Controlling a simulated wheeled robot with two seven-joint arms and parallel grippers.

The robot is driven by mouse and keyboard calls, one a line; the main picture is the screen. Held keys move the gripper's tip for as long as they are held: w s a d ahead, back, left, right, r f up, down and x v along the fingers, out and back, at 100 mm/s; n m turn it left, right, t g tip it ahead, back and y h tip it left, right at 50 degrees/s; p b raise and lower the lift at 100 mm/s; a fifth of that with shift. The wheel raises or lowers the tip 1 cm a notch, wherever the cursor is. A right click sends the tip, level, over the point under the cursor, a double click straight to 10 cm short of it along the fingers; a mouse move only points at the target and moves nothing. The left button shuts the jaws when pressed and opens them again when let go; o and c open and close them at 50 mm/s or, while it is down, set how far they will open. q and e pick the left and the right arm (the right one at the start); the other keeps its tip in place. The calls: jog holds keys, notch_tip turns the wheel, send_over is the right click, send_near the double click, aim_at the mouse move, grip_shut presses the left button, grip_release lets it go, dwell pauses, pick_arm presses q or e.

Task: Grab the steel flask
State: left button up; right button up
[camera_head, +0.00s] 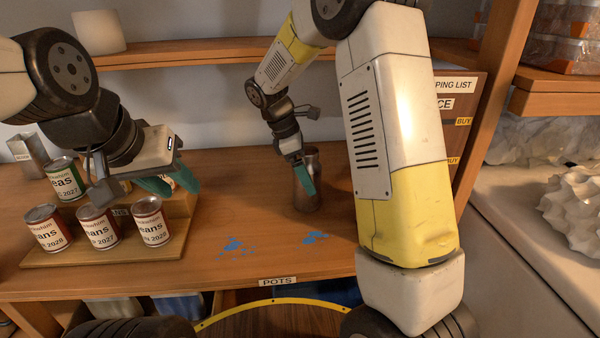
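The steel flask (310,202) stands upright on the wooden counter near the middle of the head view. My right gripper (304,180) reaches down to it from above, and one teal finger overlaps the flask's front left side.
Several labelled cans (102,229) stand on a stepped wooden rack (120,252) at the left. A grey metal container (30,149) stands behind them. Blue stains (236,246) mark the bare counter before the flask. A wooden shelf (190,53) runs along the wall, and a shopping-list board (466,135) stands right.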

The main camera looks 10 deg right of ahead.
jog(key=shift+c, duration=0.4)
jog(key=c, duration=1.8)
jog(key=shift+c, duration=0.7)
jog(key=shift+r, duration=0.15)
